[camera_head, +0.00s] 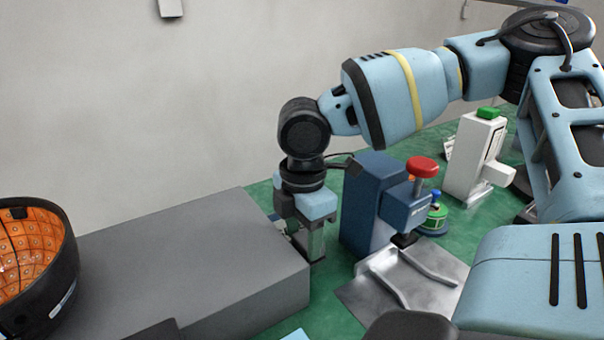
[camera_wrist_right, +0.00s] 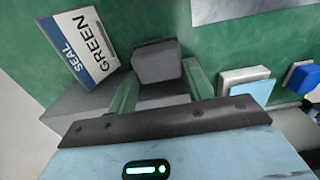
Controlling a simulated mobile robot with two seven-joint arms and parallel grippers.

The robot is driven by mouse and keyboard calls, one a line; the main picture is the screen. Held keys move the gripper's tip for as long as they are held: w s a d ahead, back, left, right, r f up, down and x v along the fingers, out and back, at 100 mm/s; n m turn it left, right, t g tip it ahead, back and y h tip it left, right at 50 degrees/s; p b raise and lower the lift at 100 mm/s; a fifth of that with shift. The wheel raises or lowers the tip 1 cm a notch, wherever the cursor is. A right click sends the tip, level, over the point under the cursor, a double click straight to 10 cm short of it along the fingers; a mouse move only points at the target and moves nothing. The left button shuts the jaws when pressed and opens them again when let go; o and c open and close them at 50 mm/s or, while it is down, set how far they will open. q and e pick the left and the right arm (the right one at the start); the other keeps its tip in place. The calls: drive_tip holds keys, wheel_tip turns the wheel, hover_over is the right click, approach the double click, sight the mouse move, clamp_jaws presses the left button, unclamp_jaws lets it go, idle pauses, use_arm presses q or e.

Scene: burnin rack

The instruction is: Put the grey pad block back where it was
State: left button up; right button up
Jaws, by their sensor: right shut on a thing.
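The grey pad block (camera_wrist_right: 158,66) is a small dark grey block with rounded edges. It sits between the two fingers of my right gripper (camera_head: 313,256) in the right wrist view. My right gripper is shut on it and points down, low over the green table, beside the right end of the large grey box. In the head view the block is mostly hidden by the fingers, and I cannot tell whether it touches the table. My left gripper is not in view.
The large grey box (camera_head: 190,255) stands left of my right gripper. A blue press (camera_head: 375,205) with a red knob and a metal plate (camera_head: 405,283) are to its right. A white device (camera_head: 472,155) stands behind. A "SEAL GREEN" card (camera_wrist_right: 82,47) lies near the block.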

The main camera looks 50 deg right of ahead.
sight(303, 255)
drive_tip(key=shift+f, duration=2.35)
drive_tip(key=shift+f, duration=0.15)
drive_tip(key=o, duration=1)
